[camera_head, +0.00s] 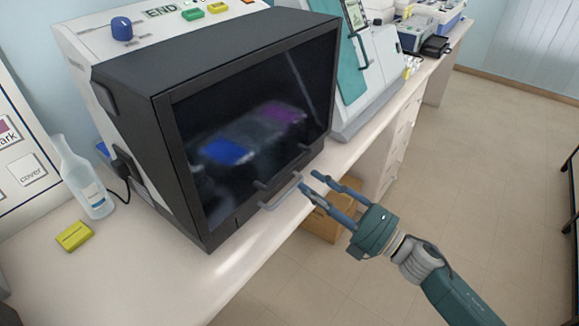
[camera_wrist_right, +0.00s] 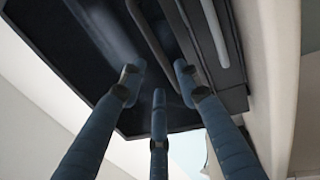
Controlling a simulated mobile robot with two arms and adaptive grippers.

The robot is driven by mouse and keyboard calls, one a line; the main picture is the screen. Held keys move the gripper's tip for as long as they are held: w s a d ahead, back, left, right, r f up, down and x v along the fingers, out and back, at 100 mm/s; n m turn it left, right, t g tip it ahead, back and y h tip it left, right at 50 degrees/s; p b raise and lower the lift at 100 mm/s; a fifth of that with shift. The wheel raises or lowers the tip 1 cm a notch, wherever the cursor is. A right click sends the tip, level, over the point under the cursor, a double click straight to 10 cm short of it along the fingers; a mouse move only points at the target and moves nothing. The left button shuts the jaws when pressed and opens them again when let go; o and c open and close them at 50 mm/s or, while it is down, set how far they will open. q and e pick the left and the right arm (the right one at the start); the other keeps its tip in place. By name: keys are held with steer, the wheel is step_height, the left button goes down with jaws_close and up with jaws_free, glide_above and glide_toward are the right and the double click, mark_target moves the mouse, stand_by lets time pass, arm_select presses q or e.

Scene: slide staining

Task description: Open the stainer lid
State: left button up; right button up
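The stainer (camera_head: 150,110) stands on the bench, a white body with a black lid (camera_head: 215,50) over its front. The lid is down, and blue and purple shapes show dimly behind its dark window. A light grey bar handle (camera_head: 282,192) is at the lid's lower front edge; it also shows in the right wrist view (camera_wrist_right: 215,35), beside a darker parallel bar. My right gripper (camera_head: 311,182) is just right of the handle, fingers spread and pointing at it. My left gripper is out of view.
A clear bottle (camera_head: 85,180) and a yellow block (camera_head: 74,236) stand on the bench left of the stainer. A white and teal machine (camera_head: 375,65) stands close on its right. A cardboard box (camera_head: 322,226) is below the bench edge.

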mark_target(289, 170)
steer(key=p+x, duration=0.1)
steer(key=x, duration=0.5)
steer(key=shift+w+a+r+p, duration=0.1)
steer(key=shift+w+p, duration=0.1)
steer(key=shift+p, duration=0.1)
steer(key=shift+w+a, duration=0.35)
steer(key=shift+a, duration=0.1)
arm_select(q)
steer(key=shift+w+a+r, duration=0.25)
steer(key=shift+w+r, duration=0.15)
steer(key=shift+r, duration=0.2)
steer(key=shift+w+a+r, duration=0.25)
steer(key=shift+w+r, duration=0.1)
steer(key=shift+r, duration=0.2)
arm_select(e)
jaws_close()
